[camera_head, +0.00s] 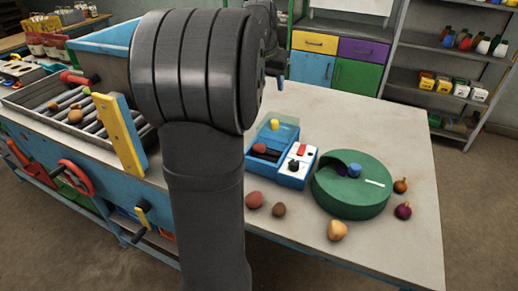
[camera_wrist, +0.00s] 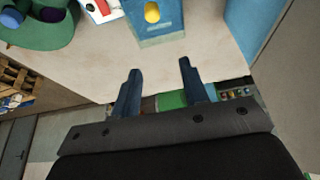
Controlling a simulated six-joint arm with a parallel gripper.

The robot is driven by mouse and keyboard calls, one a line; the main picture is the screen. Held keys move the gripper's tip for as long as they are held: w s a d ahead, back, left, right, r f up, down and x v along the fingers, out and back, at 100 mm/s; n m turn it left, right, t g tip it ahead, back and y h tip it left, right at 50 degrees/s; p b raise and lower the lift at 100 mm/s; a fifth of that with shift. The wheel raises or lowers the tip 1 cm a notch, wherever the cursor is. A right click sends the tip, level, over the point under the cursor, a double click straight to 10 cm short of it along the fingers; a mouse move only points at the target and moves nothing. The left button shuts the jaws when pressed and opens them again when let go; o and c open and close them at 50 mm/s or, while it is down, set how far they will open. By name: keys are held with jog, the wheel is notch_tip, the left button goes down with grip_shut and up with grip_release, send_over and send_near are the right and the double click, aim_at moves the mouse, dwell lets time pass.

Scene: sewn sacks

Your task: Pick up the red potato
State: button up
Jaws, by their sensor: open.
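A reddish potato (camera_head: 254,199) lies on the pale worktop close to my arm in the head view, left of a smaller brown potato (camera_head: 279,210). Another reddish item (camera_head: 259,148) sits in the blue box (camera_head: 293,181). My gripper (camera_wrist: 159,70) is open and empty in the wrist view, its two blue fingers apart above the worktop's edge. In the head view it is mostly hidden behind my arm, with only a blue tip showing. Neither potato on the worktop shows in the wrist view.
A round green device (camera_head: 350,201) stands right of the box, with a tan potato (camera_head: 337,230), an orange-brown onion (camera_head: 400,186) and a red onion (camera_head: 403,210) around it. A roller conveyor (camera_head: 40,105) is at left. The worktop's far right is clear.

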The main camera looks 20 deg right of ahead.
jog(key=a+f+m+g+y, duration=0.1)
jog(key=f+m, duration=0.4)
jog(key=f, duration=0.2)
jog(key=a+f+m+g+y, duration=0.1)
jog(key=f+m, duration=0.4)
jog(key=f, duration=0.2)
jog(key=a+f+m+g+y, duration=0.1)
jog(key=a+f+m, duration=0.1)
jog(key=f+m, duration=0.3)
jog(key=shift+s+f+m, duration=0.15)
jog(key=shift+s+f, duration=0.05)
jog(key=shift+f, duration=0.5)
jog(key=shift+s+f+m, duration=0.15)
jog(key=shift+s+f, duration=0.05)
jog(key=shift+f, duration=0.5)
jog(key=c, duration=0.7)
jog(key=shift+r, duration=0.15)
